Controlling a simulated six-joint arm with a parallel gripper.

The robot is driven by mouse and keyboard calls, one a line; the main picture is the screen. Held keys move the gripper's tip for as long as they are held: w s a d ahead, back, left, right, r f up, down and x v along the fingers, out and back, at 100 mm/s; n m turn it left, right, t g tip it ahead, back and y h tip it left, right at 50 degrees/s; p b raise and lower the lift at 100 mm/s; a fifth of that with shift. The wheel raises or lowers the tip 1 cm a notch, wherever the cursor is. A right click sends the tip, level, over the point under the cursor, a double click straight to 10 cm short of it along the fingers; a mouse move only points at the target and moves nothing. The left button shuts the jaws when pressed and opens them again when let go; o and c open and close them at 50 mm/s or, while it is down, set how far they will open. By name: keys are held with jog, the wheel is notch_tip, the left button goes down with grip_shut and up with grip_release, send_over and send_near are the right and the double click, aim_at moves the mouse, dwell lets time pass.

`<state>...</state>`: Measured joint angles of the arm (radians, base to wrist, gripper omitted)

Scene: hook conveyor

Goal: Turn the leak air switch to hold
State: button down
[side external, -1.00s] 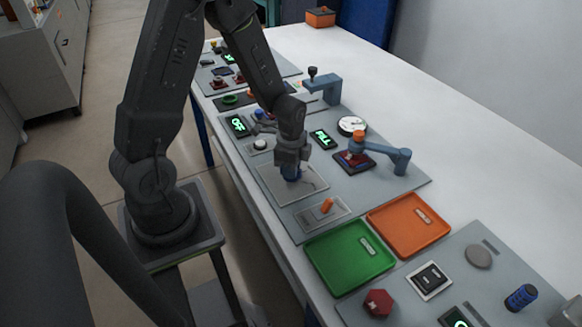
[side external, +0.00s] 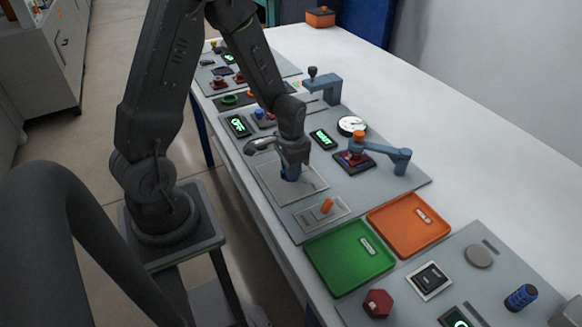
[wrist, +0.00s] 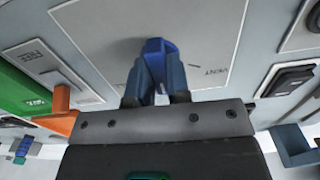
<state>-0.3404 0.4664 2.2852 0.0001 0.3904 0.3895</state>
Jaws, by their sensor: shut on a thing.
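A blue switch knob (wrist: 155,48) stands on a square grey plate (wrist: 205,20) in the wrist view. My gripper (wrist: 153,75) is shut on this knob, one finger on each side. In the side view my gripper (side external: 291,172) is down at the same square plate (side external: 314,184), and mostly hides the knob. A small lit green display (side external: 323,138) is on the panel behind my gripper.
An orange lever (side external: 327,205) is on a plate in front of the square plate. A blue arm with an orange top (side external: 359,137) stands to the right, with a white gauge (side external: 351,125) behind. Green (side external: 345,258) and orange (side external: 440,233) trays lie nearer.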

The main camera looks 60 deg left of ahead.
jog(key=shift+n, duration=0.3)
jog(key=c, duration=1.1)
grip_release()
notch_tip(320, 180, up, 14)
jog(key=shift+f, duration=0.1)
